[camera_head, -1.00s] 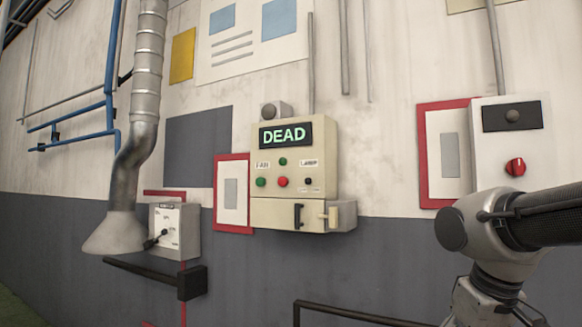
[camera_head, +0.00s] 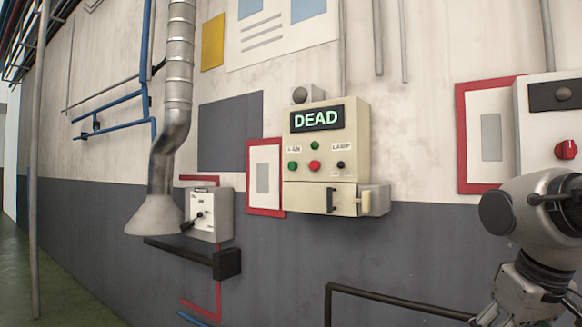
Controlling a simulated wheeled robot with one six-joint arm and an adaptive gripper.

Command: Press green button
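A cream control box (camera_head: 301,188) hangs on the wall near the middle of the view. Its display (camera_head: 317,118) reads "DEAD" in green letters. One green button (camera_head: 292,165) sits at the left under a label that seems to read "FAN". A second small green button or lamp (camera_head: 314,145) sits higher, in the middle. A red button (camera_head: 315,166) is right of the lower green one, and a small black knob (camera_head: 340,165) is under the "LAMP" label. Part of my arm shows at the lower right, apart from the box. My gripper is not in view.
A black rail (camera_head: 400,304) runs low in front of the wall, between my arm and the box. A grey lever box (camera_head: 222,214) and a metal duct (camera_head: 172,130) are at left. A second panel with a red knob (camera_head: 566,150) is at the right edge. Floor is open at far left.

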